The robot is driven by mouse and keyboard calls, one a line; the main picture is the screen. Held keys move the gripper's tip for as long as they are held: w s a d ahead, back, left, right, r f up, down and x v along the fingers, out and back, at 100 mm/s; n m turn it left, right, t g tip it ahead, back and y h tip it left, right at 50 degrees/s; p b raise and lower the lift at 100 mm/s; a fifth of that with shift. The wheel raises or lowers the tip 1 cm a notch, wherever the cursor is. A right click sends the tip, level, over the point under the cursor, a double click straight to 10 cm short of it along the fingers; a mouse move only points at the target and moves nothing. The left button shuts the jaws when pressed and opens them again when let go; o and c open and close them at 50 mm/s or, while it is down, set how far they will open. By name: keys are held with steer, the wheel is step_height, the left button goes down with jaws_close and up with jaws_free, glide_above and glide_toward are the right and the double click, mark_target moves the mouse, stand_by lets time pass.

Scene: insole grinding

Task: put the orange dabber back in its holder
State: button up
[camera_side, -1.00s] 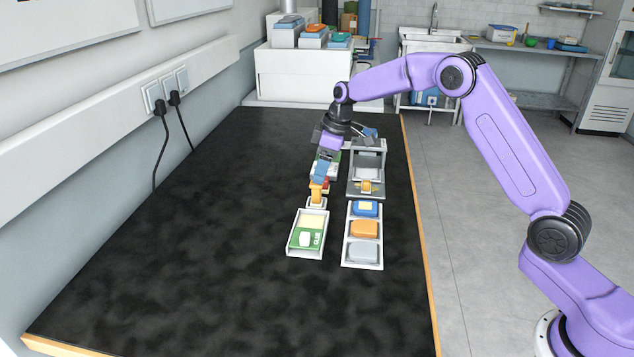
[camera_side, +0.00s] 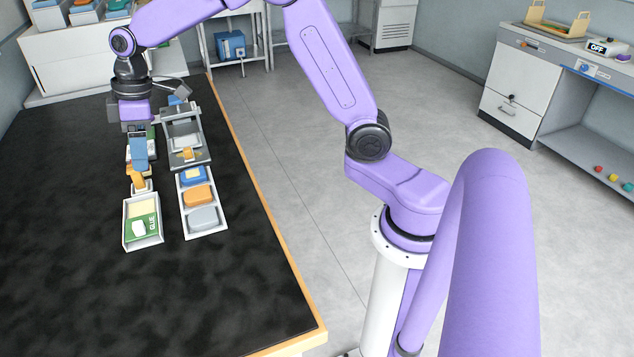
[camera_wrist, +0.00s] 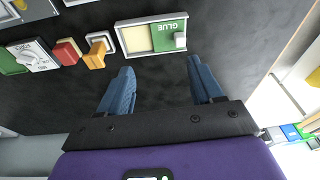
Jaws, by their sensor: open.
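The orange dabber (camera_wrist: 95,59) stands upright in a small white square holder (camera_wrist: 98,38) in the wrist view. In the side view the dabber (camera_side: 138,179) and holder (camera_side: 142,188) are just below my gripper's blue fingers in the picture. My gripper (camera_wrist: 160,66) is open, with only dark table top between its blue fingers. In the wrist view the dabber is left of the fingers and apart from them. In the side view my gripper (camera_side: 138,158) hides part of the row behind it. How fully the dabber is seated is hard to tell.
A white tray with a green GLUE pad (camera_side: 143,223) is in front of the holder. A tray with blue, orange and grey blocks (camera_side: 213,233) and a grey fixture (camera_side: 197,117) stand to the right. A red block (camera_wrist: 66,51) is beside the dabber. The front of the table is clear.

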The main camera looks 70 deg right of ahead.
steer(key=s+a+n, duration=0.1)
steer(key=s+a, duration=0.1)
steer(key=s, duration=1.8)
steer(key=s+d+f+n, duration=0.1)
steer(key=s+d, duration=0.2)
steer(key=s, duration=0.5)
steer(key=s+d+f+g+h, duration=0.1)
steer(key=s+d, duration=0.3)
steer(key=s, duration=0.3)
steer(key=shift+s+f+n+h, duration=0.3)
steer(key=shift+s+n, duration=0.05)
steer(key=shift+n, duration=0.05)
